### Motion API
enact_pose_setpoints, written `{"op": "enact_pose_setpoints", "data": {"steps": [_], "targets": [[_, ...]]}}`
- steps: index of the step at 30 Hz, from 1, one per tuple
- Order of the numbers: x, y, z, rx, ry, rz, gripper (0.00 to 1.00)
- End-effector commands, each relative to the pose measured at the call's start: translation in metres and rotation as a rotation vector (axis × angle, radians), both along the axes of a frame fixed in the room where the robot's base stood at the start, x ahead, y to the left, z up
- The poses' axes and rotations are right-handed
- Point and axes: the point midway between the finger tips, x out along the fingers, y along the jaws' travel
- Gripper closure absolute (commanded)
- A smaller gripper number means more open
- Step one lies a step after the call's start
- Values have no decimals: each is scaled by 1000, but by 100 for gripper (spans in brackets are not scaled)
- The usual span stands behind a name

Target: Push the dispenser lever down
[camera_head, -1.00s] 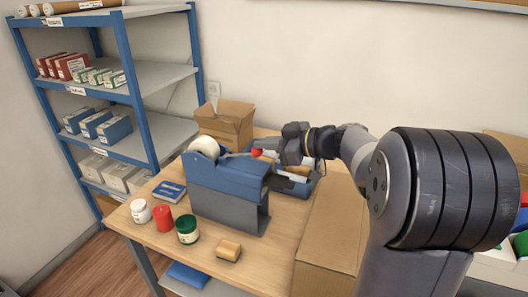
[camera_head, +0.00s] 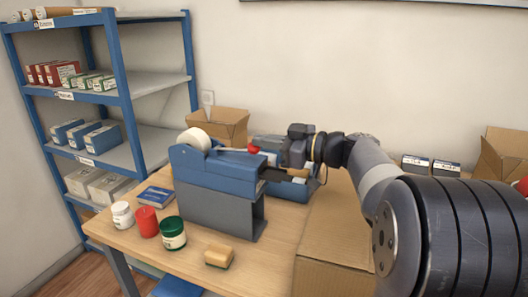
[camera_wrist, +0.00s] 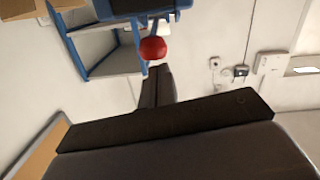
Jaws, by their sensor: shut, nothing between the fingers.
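The dispenser (camera_head: 215,171) is a blue and grey box-like unit with a white roll (camera_head: 193,140) on top, standing on the wooden table. Its lever (camera_head: 230,149) is a thin rod that looks about level and ends in a red knob (camera_head: 253,149). My gripper (camera_head: 265,146) is right beside the knob, on its right in the head view. In the wrist view the knob (camera_wrist: 153,48) shows just beyond the tips of my shut, empty fingers (camera_wrist: 155,72). I cannot tell whether they touch it.
A white jar (camera_head: 122,215), red jar (camera_head: 147,221), green jar (camera_head: 173,233) and sponge (camera_head: 219,256) stand in front of the dispenser. A cardboard box (camera_head: 219,126) stands behind it. A large carton (camera_head: 335,235) lies to the right. A blue shelf (camera_head: 118,65) is at left.

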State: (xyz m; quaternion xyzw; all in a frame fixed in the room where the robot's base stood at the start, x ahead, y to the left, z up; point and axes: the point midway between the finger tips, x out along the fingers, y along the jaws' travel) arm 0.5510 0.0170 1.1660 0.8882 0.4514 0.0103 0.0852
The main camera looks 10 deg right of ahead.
Motion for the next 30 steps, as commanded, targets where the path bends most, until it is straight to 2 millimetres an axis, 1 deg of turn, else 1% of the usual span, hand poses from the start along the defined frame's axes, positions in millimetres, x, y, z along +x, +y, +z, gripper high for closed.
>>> {"op": "enact_pose_setpoints", "data": {"steps": [1, 9, 26, 29, 30], "targets": [[0, -1, -9, 7, -5, -1, 100], [-2, -2, -15, 54, -37, 1, 100], [-3, -3, -13, 71, -47, 2, 100], [-3, -3, -9, 70, -49, 3, 100], [-3, -3, -5, 70, -50, 3, 100]]}}
